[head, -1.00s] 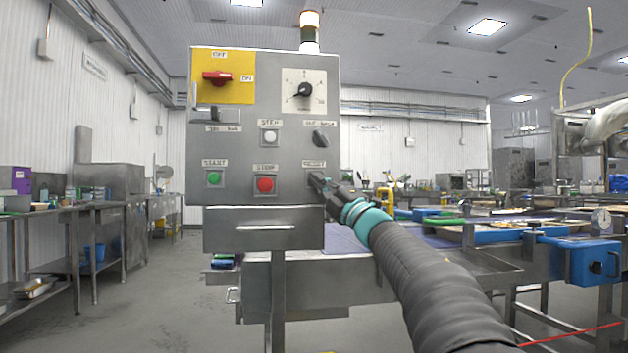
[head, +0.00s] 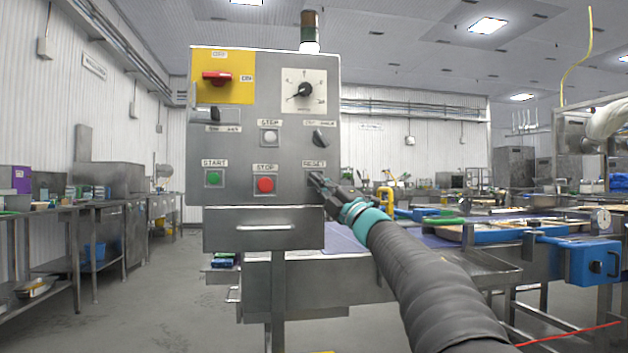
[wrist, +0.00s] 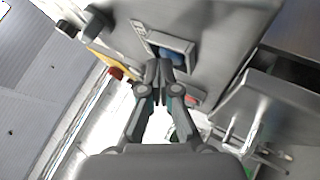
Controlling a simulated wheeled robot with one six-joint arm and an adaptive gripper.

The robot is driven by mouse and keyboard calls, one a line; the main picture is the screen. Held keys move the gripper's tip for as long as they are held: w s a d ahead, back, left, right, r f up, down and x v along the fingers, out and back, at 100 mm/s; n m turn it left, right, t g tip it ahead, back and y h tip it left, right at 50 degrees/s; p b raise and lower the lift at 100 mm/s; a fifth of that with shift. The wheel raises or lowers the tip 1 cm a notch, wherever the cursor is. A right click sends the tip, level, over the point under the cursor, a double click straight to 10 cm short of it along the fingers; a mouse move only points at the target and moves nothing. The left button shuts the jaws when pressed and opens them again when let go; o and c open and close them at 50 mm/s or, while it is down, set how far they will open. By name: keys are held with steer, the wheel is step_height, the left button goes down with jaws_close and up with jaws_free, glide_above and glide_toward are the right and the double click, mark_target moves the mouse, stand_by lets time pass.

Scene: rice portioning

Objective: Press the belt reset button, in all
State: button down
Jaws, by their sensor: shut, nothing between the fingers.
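The grey control panel (head: 235,130) stands in front of me. Its RESET label (head: 314,163) is at the lower right, and the button below it is hidden by my gripper (head: 316,182) in the head view. The wrist view shows a blue button (wrist: 172,54) in a square grey frame, partly covered by my gripper (wrist: 160,68). The fingers are closed together with nothing between them. Their tips are at the button's edge; I cannot tell whether they touch it.
A green START button (head: 213,178) and a red STOP button (head: 265,185) are on the same lower row. A signal lamp (head: 310,30) on top is lit in its lowest section. A conveyor with blue parts (head: 592,262) lies to the right. Open floor lies at left.

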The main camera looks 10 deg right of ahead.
steer(key=shift+s+b, duration=0.7)
steer(key=shift+s, duration=0.2)
steer(key=shift+f, duration=0.1)
steer(key=shift+s+b, duration=1.55)
steer(key=shift+s, duration=0.95)
steer(key=shift+w, duration=0.1)
